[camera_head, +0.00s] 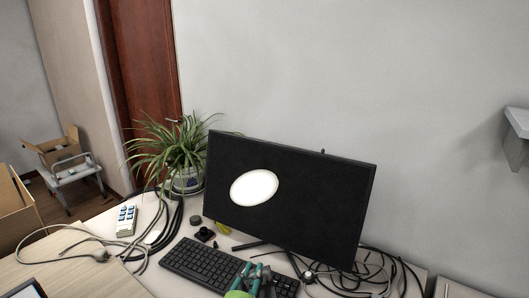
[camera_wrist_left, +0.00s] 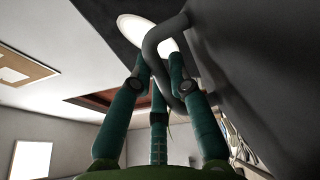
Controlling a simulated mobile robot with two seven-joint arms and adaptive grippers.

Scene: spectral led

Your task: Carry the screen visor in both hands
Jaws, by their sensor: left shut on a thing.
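A large black panel (camera_head: 310,200) with a white oval (camera_head: 254,188) on its face stands tilted on the desk in the head view. I cannot tell whether it is the screen visor or a monitor. My left gripper (camera_head: 255,279) shows its teal fingers at the bottom edge, over the keyboard. In the left wrist view the fingers (camera_wrist_left: 160,85) are closed on a grey curved bar (camera_wrist_left: 157,45), which I take as part of the screen visor. A dark surface (camera_wrist_left: 270,65) fills the right side there. My right gripper is not in view.
A keyboard (camera_head: 205,264) lies in front of the panel. A potted plant (camera_head: 180,150) stands left of it. Loose cables (camera_head: 385,272) lie around the panel's foot, and a calculator-like device (camera_head: 126,220) lies at the left. A grey wall shelf (camera_head: 518,122) is at far right.

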